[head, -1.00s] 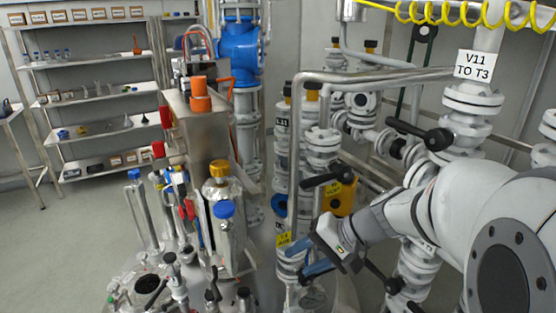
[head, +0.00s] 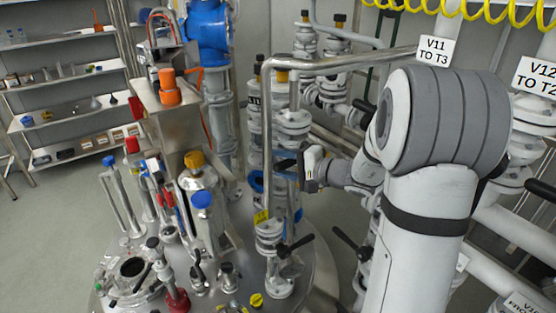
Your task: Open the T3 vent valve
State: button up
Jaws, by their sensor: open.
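A small valve with a black lever (head: 296,244) stands on the steel tank top, below a bent steel pipe with a yellow tag (head: 261,217). The tag is too small to read, so I cannot tell whether this is the T3 vent valve. My gripper (head: 279,169) is higher than this lever, in front of the flanged white column (head: 292,128). Its blue fingers point left and are open, with nothing seen between them. My gripper and wrist hide part of the column, and I cannot tell whether they touch it.
The tank top (head: 225,285) is crowded with fittings, including a blue-capped vessel (head: 203,215) and a steel box (head: 180,110). White pipes stand on the right under the sign "V11 TO T3" (head: 435,50). Shelves (head: 60,95) and open floor lie at left.

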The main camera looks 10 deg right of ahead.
jog(key=shift+w+a+f, duration=0.1)
jog(key=shift+w+a, duration=0.25)
jog(key=shift+a, duration=0.05)
grip_shut()
dwell(0.4)
